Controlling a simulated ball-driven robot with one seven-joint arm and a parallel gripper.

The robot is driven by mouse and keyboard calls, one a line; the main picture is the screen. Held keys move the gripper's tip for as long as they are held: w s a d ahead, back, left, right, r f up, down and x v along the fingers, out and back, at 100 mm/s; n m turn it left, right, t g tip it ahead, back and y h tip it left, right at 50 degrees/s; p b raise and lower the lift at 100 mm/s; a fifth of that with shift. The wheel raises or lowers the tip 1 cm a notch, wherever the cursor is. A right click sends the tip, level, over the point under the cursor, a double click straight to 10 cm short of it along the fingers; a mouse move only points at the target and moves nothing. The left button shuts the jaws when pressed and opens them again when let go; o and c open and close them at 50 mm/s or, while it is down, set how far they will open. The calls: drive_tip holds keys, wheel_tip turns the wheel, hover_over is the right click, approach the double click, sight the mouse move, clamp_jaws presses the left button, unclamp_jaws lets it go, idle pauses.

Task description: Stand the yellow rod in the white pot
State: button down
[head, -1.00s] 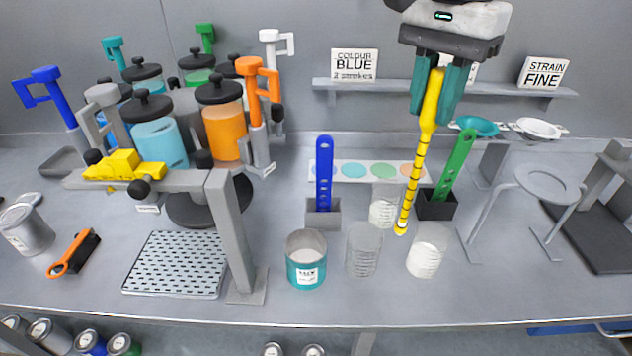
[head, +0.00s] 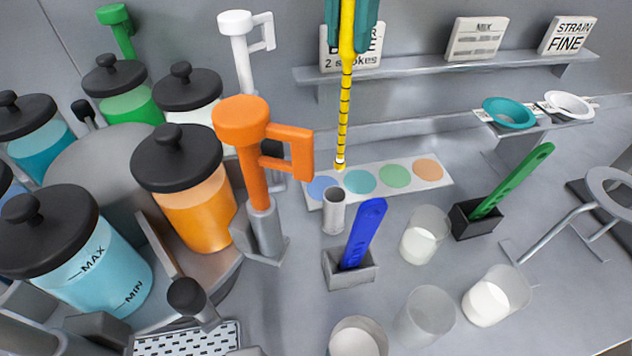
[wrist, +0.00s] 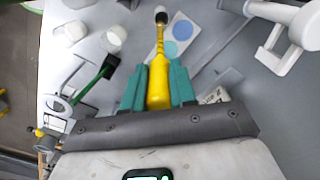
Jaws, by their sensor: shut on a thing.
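My gripper (head: 350,42) is shut on the yellow rod (head: 344,110), with a teal finger on each side of its thick upper part. The rod hangs nearly upright, with dark rings along its thin shaft and a pale tip. A small whitish pot (head: 334,214), which I take for the white pot, stands upright on the bench. In the head view the tip shows just above the pot's rim, apart from it; I cannot tell the depth. The wrist view shows the rod (wrist: 158,84) between the fingers, its tip near the top edge.
A card with coloured discs (head: 442,186) lies behind the pot. A blue stick in a grey holder (head: 350,270) stands in front, an orange-handled pump (head: 258,180) to the left. Beakers (head: 424,235) and a green stick (head: 512,182) are to the right. A shelf (head: 420,70) runs behind.

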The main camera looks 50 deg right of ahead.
drive_tip(key=shift+w+f, duration=0.25)
drive_tip(key=p, duration=0.4)
approach(337, 159)
drive_tip(key=f, duration=0.5)
drive_tip(key=shift+w+d+f, duration=0.15)
drive_tip(key=shift+d+f, duration=0.05)
drive_tip(key=shift+d, duration=0.05)
drive_tip(key=shift+f, duration=0.45)
drive_tip(key=shift+f+b, duration=0.2)
drive_tip(key=shift+b, duration=0.1)
drive_tip(key=c, duration=0.9)
unclamp_jaws()
drive_tip(key=shift+r, duration=0.15)
